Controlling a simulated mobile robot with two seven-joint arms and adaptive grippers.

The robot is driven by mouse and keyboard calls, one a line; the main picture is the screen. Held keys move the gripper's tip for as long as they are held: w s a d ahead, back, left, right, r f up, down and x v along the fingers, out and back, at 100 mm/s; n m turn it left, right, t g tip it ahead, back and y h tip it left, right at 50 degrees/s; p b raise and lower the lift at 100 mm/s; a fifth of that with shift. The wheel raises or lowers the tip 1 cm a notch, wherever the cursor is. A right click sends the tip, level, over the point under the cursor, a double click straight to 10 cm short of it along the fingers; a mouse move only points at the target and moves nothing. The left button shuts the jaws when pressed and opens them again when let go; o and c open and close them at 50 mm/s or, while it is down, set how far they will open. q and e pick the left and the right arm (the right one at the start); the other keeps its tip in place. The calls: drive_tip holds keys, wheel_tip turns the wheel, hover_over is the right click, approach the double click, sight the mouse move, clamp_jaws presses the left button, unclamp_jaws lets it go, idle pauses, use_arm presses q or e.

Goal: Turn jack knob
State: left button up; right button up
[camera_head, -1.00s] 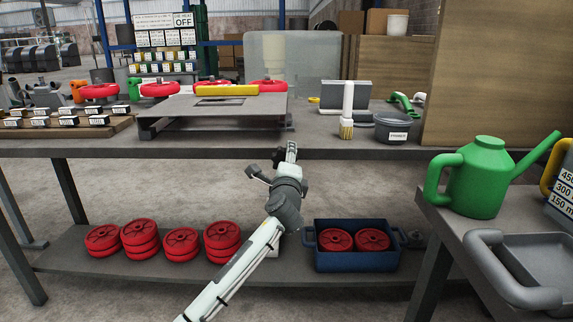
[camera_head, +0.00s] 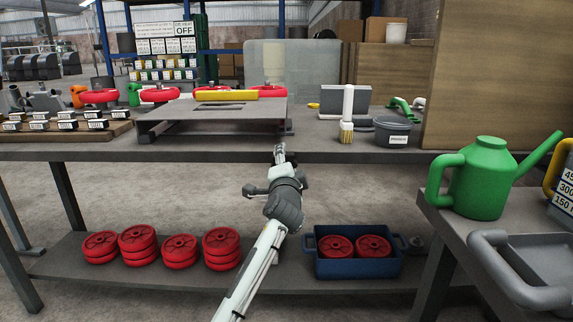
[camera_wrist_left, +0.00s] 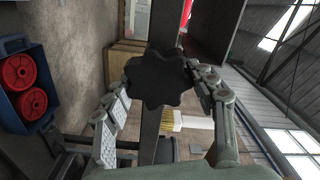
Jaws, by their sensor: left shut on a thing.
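A jack with a flat grey top plate (camera_head: 225,108) stands on the workbench, near the front edge. A yellow bar (camera_head: 226,95) lies along its back. My left gripper (camera_head: 280,154) is at the bench's front edge, just below the jack's right front corner. In the left wrist view, a black lobed knob (camera_wrist_left: 157,78) sits between the two fingers of my left gripper (camera_wrist_left: 162,88), which are shut on it. In the head view the gripper hides the knob. My right gripper is not in view.
A brush (camera_head: 347,115) and a grey pot (camera_head: 392,131) stand right of the jack. Labelled blocks (camera_head: 68,126) lie to the left. A green watering can (camera_head: 480,178) stands on the right table. Red discs (camera_head: 180,250) and a blue crate (camera_head: 357,267) are on the lower shelf.

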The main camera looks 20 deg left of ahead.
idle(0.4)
use_arm(q)
drive_tip(key=o, duration=1.2)
drive_tip(key=shift+c, duration=0.2)
drive_tip(key=shift+s, duration=0.2)
drive_tip(key=v, duration=1.1)
drive_tip(key=shift+s, duration=0.3)
drive_tip(key=shift+d, duration=0.15)
